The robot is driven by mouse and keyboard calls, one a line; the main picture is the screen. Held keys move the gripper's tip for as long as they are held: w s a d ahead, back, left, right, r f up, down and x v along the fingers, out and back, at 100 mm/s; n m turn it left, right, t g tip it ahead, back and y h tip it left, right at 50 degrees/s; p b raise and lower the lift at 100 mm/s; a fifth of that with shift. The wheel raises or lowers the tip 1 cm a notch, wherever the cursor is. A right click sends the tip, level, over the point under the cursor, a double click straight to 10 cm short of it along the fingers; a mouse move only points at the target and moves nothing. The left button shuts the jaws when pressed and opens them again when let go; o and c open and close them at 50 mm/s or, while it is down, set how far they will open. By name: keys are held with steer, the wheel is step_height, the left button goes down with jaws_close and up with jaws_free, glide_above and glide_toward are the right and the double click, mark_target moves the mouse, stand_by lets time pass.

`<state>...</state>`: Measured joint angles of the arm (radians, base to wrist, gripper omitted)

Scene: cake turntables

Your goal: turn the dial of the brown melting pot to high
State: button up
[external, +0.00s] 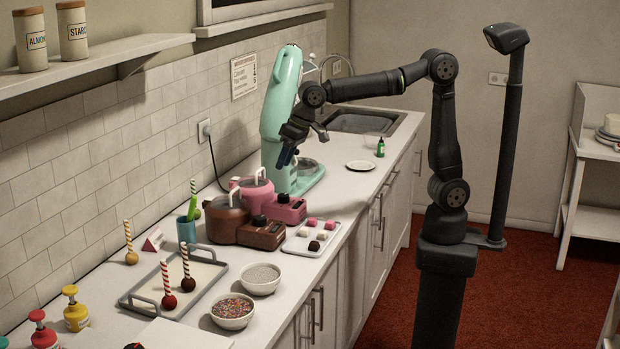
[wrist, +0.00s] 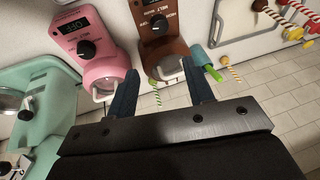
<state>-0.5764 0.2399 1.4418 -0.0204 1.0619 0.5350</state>
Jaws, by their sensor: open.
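The brown melting pot (external: 226,218) stands on the counter, with its control box at its right front. Its black dial (external: 259,220) is on the top of the box. In the wrist view the brown control box (wrist: 172,45) is at the top centre, and its dial (wrist: 158,22) shows near the top edge; the setting is too small to read surely. My gripper (external: 287,156) is in the air above and behind the pots, in front of the mint mixer. Its two fingers (wrist: 162,88) are apart with nothing between them, and they do not touch the dial.
A pink melting pot (external: 258,190) with its own dial (wrist: 86,50) stands right behind the brown one. A mint stand mixer (external: 283,110) is behind it. A tray of sweets (external: 312,244), a teal cup (external: 187,228) and bowls (external: 232,312) stand close by.

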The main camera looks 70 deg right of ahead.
mark_target(260, 217)
steer(key=w+d+f+n+g+y, duration=0.1)
steer(key=w+d+n+g+y, duration=0.2)
steer(key=n, duration=1)
steer(key=shift+t+h, duration=0.3)
steer(key=shift+h, duration=0.3)
steer(key=x, duration=0.6)
steer(key=w+x, duration=0.1)
steer(key=x, duration=1.1)
steer(key=shift+w+a+r, duration=0.15)
steer(key=shift+a, duration=0.1)
steer(key=c, duration=0.7)
